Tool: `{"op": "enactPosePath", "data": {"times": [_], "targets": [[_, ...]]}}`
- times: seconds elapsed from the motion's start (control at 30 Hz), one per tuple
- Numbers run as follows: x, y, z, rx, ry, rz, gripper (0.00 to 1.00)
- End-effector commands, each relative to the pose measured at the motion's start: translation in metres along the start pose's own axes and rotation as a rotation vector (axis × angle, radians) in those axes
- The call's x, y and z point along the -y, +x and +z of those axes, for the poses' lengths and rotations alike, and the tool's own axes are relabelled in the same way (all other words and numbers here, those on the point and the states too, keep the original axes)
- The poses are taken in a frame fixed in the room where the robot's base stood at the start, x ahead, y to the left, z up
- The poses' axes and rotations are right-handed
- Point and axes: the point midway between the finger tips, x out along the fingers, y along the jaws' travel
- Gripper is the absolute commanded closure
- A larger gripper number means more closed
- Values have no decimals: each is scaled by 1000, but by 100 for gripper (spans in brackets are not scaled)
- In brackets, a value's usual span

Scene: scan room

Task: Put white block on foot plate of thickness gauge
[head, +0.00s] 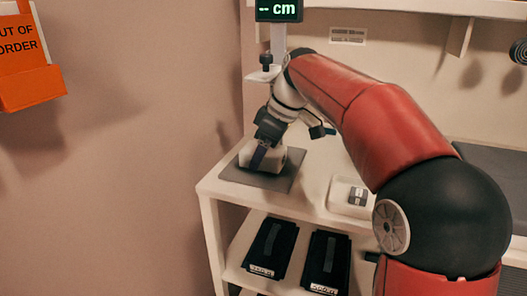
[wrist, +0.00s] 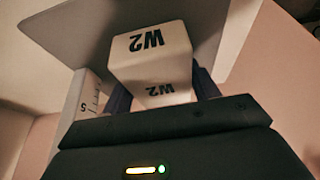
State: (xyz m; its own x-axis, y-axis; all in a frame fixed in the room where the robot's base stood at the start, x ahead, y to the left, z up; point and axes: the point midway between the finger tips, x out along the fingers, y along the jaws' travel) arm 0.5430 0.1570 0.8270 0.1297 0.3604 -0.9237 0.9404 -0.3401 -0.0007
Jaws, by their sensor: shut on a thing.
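The white block (wrist: 152,48), marked W2, is between the two dark fingers of my gripper (wrist: 160,88), which is shut on it. In the head view the white block (head: 273,160) is partly hidden by my gripper (head: 262,152). It is over the grey foot plate (head: 232,174) of the thickness gauge; whether it touches the plate I cannot tell. The foot plate (wrist: 90,22) also shows behind the block in the wrist view. The gauge's display (head: 279,10) reads "-- cm" at the top. A white post with scale marks (wrist: 86,104) stands left of the block in the wrist view.
A white item with dark labels (head: 349,197) sits on the table (head: 312,185) right of the plate. Two black cases (head: 270,248) (head: 326,260) lie on the shelf below. An orange out-of-order sign (head: 25,60) hangs on the left wall.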

Motion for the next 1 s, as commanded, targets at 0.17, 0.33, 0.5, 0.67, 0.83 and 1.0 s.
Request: {"op": "enactPosePath", "data": {"times": [0.17, 0.33, 0.5, 0.67, 0.83, 1.0], "targets": [[0, 2, 1, -1, 0, 1, 69], [0, 2, 1, 0, 0, 0, 21], [0, 2, 1, 0, 0, 0, 18], [0, 0, 0, 0, 0, 0, 18], [-1, -19, 0, -2, 1, 3, 18], [-1, -58, 1, -1, 2, 5, 18]]}}
